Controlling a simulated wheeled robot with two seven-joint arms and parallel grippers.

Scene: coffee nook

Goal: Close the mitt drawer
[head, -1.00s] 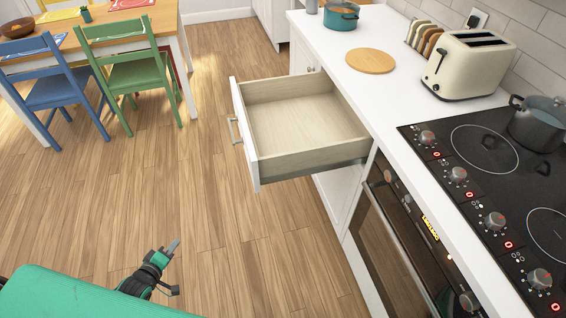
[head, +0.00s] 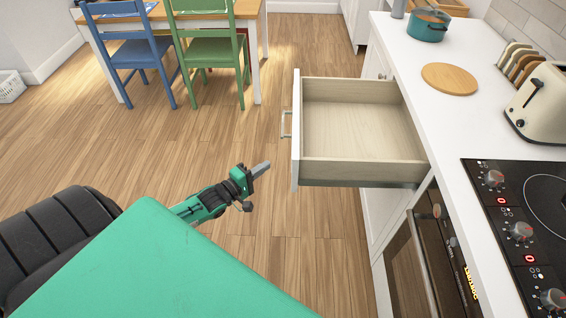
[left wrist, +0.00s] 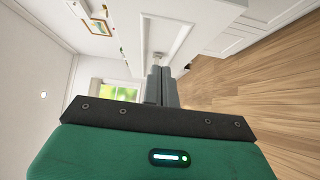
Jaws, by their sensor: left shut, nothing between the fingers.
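The drawer (head: 297,140) is pulled far out of the white counter and looks empty inside, with a pale wood interior. Its white front faces left and carries a metal handle (head: 286,124). My left gripper (head: 262,169) is shut and empty, left of and nearer than the drawer front, with a visible gap in the head view. In the left wrist view, its closed fingers (left wrist: 161,86) point towards a white panelled front (left wrist: 178,40) that fills the upper middle. My right gripper is not in view.
The white counter (head: 415,110) bears a round wooden board (head: 449,79), a teal pot (head: 428,27), a toaster (head: 540,108) and a black hob (head: 520,190). An oven (head: 420,265) is below. A green chair (head: 212,50) and a blue chair (head: 140,60) stand at a table. The floor left of the drawer is clear.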

